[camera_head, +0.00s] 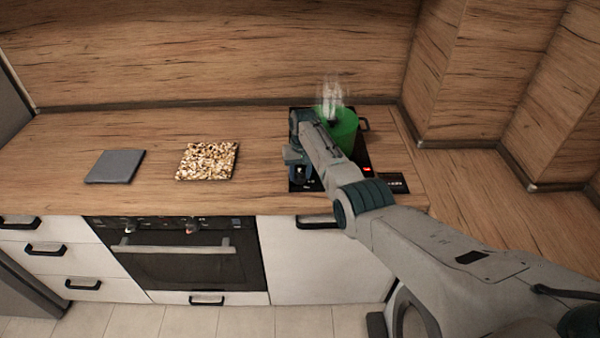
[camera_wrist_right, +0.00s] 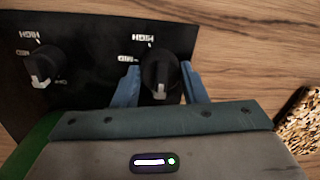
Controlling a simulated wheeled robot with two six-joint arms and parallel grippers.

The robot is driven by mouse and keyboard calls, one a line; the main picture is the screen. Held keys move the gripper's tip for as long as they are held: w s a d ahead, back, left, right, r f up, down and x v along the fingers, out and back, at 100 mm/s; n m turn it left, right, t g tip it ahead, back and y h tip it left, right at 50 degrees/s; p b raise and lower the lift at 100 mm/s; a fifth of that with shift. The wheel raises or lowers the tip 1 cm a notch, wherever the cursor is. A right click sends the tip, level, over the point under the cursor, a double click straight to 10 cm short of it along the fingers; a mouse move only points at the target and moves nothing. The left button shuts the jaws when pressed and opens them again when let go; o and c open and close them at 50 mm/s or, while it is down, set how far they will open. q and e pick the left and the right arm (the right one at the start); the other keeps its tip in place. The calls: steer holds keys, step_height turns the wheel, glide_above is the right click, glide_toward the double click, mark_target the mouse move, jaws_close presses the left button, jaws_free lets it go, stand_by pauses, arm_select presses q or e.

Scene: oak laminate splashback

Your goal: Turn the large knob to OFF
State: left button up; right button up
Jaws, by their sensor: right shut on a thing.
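The black hob panel (camera_wrist_right: 95,60) carries two dark knobs with white pointer marks, and HIGH and MED labels show by each. My right gripper (camera_wrist_right: 159,72) is shut on the larger-looking knob (camera_wrist_right: 160,66), one blue finger on each side of it. Its white pointer is toward the bottom of the wrist view, on the side away from HIGH; its OFF label is hidden. The other knob (camera_wrist_right: 40,66) stands free to the left. In the head view my right gripper (camera_head: 296,166) is at the hob's front left, and its arm covers much of the hob (camera_head: 300,187). My left gripper is not in view.
A green pot (camera_head: 347,128) with steam above it stands on the hob, close to my right arm. A red light (camera_head: 367,170) shows on the hob. A speckled board (camera_head: 207,161) and a grey slab (camera_head: 115,166) lie on the wooden counter (camera_head: 70,140) to the left.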

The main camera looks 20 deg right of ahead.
mark_target(302, 175)
steer(key=shift+w+r, duration=0.1)
steer(key=o, duration=1)
steer(key=shift+c, duration=0.2)
step_height(302, 175, up, 11)
steer(key=b, duration=0.2)
steer(key=shift+d, duration=0.3)
steer(key=shift+f, duration=0.2)
